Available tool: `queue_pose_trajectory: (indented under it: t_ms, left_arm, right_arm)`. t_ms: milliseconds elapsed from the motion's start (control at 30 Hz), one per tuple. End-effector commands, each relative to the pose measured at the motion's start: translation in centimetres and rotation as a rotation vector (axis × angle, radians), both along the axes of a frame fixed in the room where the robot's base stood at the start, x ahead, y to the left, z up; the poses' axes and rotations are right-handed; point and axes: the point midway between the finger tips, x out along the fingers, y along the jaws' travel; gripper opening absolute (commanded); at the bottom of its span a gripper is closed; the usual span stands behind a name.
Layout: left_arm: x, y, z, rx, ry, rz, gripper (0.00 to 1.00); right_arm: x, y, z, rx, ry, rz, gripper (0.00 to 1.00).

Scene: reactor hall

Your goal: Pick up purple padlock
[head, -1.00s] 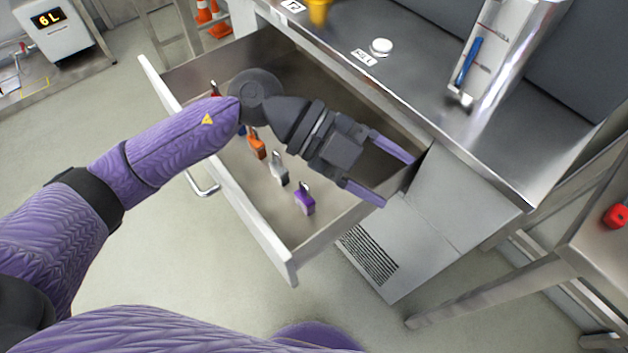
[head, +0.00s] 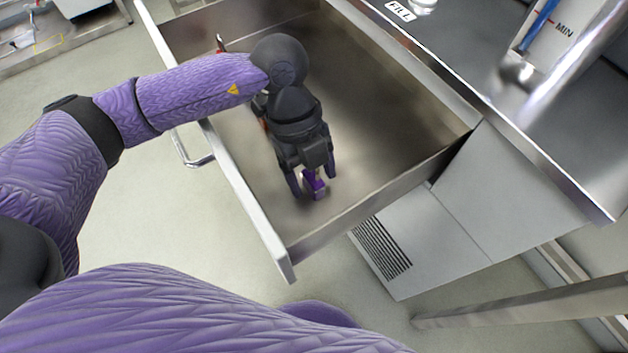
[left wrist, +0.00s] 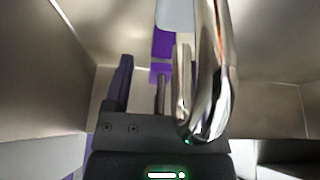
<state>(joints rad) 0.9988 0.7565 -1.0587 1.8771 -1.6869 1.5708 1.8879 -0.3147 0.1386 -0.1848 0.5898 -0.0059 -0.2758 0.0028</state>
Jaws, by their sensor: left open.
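The purple padlock (head: 318,191) lies in the open drawer near its front right corner. My left gripper (head: 314,184) is open above it, pointing down, with its fingers on either side of it in the head view. I cannot tell whether they touch it. In the left wrist view the purple body (left wrist: 162,44) shows beyond the gripper, with its thin shackle towards the camera. One dark finger (left wrist: 121,82) shows left of it; the other is hidden behind a large shiny shackle. My right gripper is not in view.
The shiny shackle (left wrist: 207,75) of a grey-bodied padlock is very near the left wrist camera. The drawer's metal walls (head: 375,198) enclose the gripper. The drawer floor (head: 385,110) to the right is bare.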

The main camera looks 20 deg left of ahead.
Motion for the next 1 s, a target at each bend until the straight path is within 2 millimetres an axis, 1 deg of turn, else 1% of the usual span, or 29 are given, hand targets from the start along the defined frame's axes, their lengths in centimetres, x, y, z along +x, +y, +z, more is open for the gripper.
queue_pose_trajectory:
  t_ms: [33,67,100,167,200,267,300,400,667,733,767,867,900,1000]
  left_arm:
    - [0.0,0.0,0.1,-0.001,-0.001,0.000,0.71]
    - [0.0,0.0,0.2,-0.001,-0.001,-0.001,0.68]
    - [0.0,0.0,0.2,-0.001,-0.001,-0.001,0.60]
    - [0.0,0.0,0.2,-0.001,-0.001,-0.001,0.47]
    - [0.0,0.0,0.2,-0.001,-0.001,-0.001,0.39]
    - [0.0,0.0,0.2,-0.001,-0.001,-0.001,0.26]
    - [0.0,0.0,0.2,-0.001,-0.001,-0.001,0.18]
    - [0.0,0.0,0.2,-0.001,-0.001,-0.001,0.00]
    - [0.0,0.0,0.2,-0.002,0.000,-0.001,0.00]
    - [0.0,0.0,0.7,-0.002,-0.002,-0.001,0.00]
    - [0.0,0.0,1.2,-0.001,-0.003,-0.001,0.00]
    - [0.1,0.0,4.0,-0.002,-0.009,-0.001,0.00]
    - [0.1,0.0,5.2,-0.003,-0.008,-0.001,0.00]
    - [0.1,0.0,7.8,-0.002,-0.008,0.000,0.00]
  right_arm:
    - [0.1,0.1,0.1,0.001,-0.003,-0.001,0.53]
    - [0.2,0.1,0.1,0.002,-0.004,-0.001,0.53]
    - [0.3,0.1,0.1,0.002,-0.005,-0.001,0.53]
    - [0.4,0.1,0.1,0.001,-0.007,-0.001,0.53]
    - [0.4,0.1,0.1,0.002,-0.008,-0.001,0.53]
    - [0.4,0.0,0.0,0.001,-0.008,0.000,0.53]
    - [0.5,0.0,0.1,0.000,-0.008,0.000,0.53]
    - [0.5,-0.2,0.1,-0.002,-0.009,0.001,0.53]
    - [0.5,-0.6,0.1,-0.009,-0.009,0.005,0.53]
    - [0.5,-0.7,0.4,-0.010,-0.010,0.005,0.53]
    - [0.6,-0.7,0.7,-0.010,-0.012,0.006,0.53]
    - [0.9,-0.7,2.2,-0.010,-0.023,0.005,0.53]
    - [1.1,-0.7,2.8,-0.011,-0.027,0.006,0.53]
    - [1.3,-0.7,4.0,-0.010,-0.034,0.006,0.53]
